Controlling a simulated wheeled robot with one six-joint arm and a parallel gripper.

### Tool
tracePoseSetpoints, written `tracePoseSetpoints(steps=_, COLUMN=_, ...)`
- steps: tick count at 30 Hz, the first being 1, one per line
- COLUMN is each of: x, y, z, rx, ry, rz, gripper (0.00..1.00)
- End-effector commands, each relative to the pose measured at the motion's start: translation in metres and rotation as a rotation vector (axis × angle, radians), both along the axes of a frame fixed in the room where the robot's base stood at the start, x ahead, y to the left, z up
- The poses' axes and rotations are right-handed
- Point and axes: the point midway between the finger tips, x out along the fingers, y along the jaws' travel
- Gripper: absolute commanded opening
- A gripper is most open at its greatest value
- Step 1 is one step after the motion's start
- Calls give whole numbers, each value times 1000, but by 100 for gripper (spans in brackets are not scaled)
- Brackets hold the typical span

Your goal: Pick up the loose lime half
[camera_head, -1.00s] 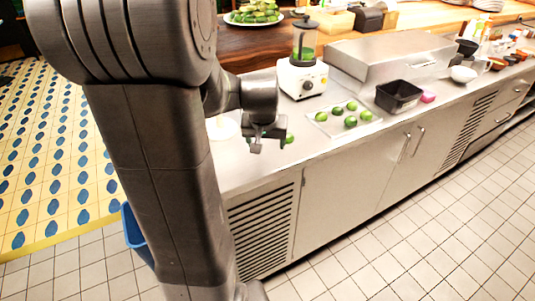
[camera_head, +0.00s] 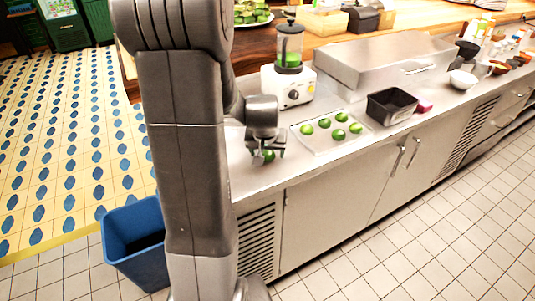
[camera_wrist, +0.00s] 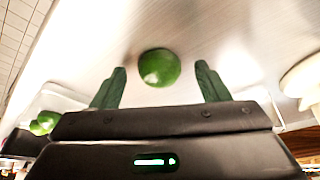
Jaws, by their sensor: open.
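The loose lime half (camera_wrist: 159,67) is a round green piece on the steel counter, with its green skin showing in the wrist view. Its cut face cannot be made out. My gripper (camera_wrist: 160,74) is open, with one dark green finger on each side of the lime and a gap to both. In the head view my gripper (camera_head: 269,158) is low over the counter's left end, and the lime (camera_head: 269,155) shows partly between the fingers. Whether the fingers touch the counter cannot be told.
A tray (camera_head: 352,149) with several limes lies right of my gripper. A blender (camera_head: 289,85) stands behind, a black bin (camera_head: 394,104) farther right. A white object (camera_wrist: 302,80) is close at the right in the wrist view. A blue bin (camera_head: 135,240) stands on the floor.

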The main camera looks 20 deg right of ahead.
Motion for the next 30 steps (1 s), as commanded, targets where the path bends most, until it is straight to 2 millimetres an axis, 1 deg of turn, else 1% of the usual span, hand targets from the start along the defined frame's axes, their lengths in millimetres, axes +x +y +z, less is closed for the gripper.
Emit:
tracePoseSetpoints(steps=2, x=0, y=0, z=0, rx=0, ry=0, rz=0, gripper=69)
tracePoseSetpoints(steps=3, x=0, y=0, z=0, rx=0, ry=0, rz=0, gripper=61)
tracePoseSetpoints(steps=7, x=0, y=0, z=0, rx=0, ry=0, rz=0, gripper=36)
tracePoseSetpoints(steps=16, x=0, y=0, z=1, rx=0, ry=0, rz=0, gripper=35)
tracePoseSetpoints(steps=20, x=1, y=0, z=9, rx=-1, ry=-3, rz=0, gripper=35)
tracePoseSetpoints(steps=23, x=1, y=-1, z=24, rx=-3, ry=-6, rz=0, gripper=35)
tracePoseSetpoints(steps=30, x=1, y=-1, z=72, rx=-3, ry=-5, rz=0, gripper=35)
